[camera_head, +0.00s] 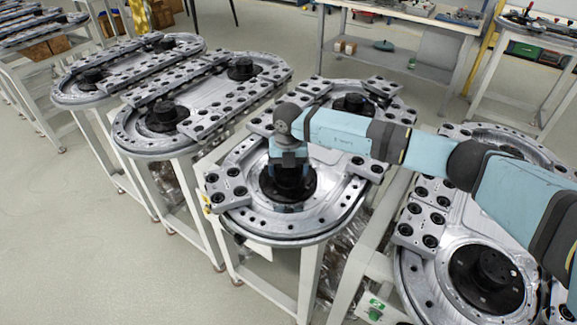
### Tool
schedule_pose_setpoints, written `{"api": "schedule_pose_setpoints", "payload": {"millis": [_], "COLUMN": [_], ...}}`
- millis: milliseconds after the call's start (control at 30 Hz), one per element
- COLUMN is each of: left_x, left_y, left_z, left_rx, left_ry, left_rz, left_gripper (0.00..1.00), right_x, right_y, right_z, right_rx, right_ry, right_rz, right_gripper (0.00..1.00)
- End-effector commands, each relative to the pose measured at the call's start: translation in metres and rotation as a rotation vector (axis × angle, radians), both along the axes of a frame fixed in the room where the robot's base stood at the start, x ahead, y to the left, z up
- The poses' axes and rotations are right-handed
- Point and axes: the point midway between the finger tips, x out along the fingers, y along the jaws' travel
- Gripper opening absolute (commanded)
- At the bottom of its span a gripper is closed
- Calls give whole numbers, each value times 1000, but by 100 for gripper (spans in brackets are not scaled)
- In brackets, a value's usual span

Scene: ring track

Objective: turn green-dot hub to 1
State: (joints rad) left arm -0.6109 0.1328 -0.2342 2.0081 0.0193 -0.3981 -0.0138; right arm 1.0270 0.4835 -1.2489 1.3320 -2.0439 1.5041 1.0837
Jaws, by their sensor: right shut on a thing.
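My right gripper (288,178) comes in from the right and points down over the black hub (303,188) at the near end of the middle ring track (265,228). It is shut on this hub. The gripper and wrist hide most of the hub top, and I see no green dot or number on it. My left gripper is not in view.
A second hub (352,104) sits at the far end of the same track. Another track (430,265) with a black hub (487,268) stands close on the right under my arm. More tracks stand left. Grey floor (60,210) is open at the lower left.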

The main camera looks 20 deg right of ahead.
Motion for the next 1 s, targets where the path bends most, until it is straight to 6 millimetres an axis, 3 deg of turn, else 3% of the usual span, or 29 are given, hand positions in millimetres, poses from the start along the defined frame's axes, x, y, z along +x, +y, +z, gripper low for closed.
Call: {"api": "schedule_pose_setpoints", "payload": {"millis": [633,1000], "left_x": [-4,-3], "left_y": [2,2], "left_z": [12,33], "left_rx": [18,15], "left_ry": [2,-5], "left_rz": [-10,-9], "left_gripper": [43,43], "right_x": [2,2], "right_y": [-1,-1], "right_z": [4,5], "right_rx": [2,1], "right_ry": [-4,-3], "right_rz": [-616,-966], "right_gripper": [60,60]}}
